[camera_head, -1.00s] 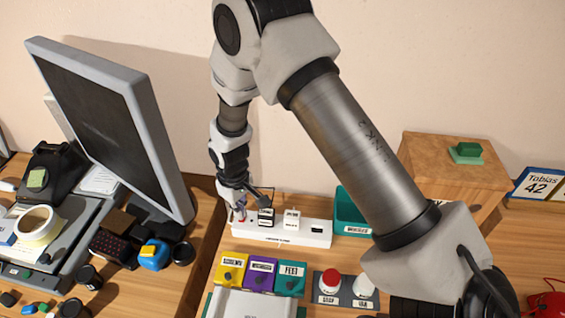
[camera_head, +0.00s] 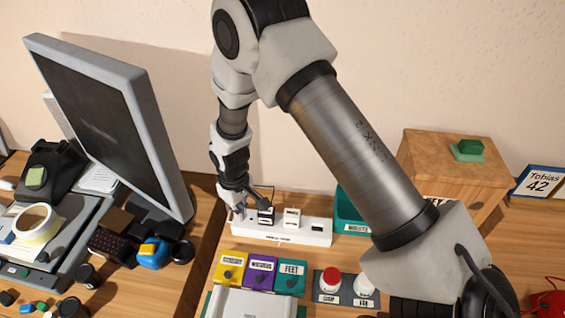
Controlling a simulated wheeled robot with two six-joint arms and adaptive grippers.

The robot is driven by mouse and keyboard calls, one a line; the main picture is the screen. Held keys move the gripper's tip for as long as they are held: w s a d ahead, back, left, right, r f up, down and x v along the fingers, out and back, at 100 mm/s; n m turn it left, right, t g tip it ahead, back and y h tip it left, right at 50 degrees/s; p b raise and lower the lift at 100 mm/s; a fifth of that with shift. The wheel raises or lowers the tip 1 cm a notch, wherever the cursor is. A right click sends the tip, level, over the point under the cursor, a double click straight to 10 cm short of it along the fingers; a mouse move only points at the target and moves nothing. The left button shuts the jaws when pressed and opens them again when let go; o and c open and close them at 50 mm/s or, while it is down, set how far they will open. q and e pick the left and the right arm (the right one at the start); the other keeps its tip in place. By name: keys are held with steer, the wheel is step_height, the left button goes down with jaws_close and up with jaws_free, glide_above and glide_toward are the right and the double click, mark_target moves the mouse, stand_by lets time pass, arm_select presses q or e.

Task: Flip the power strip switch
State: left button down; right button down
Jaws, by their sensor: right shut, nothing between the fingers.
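The white power strip (camera_head: 283,236) lies on the desk against the wall, with a black plug and a white plug (camera_head: 291,218) standing in it and a dark socket towards its right end. My right arm reaches across from the right. Its gripper (camera_head: 238,212) points down at the left end of the strip and is shut with nothing held. The fingertips cover that end, so the switch is hidden, and I cannot tell whether they touch it. My left gripper is not in view.
Yellow, purple and teal labelled boxes (camera_head: 260,273) sit in front of the strip. A panel with a red button (camera_head: 331,280) is to their right. A teal bin (camera_head: 349,213) and a wooden box (camera_head: 455,170) stand to the right. A monitor (camera_head: 110,125) stands on the left.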

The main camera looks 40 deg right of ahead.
steer(key=shift+f, duration=0.35)
steer(key=shift+r, duration=0.1)
step_height(320, 180, up, 7)
steer(key=p, duration=0.6)
stand_by(0.5)
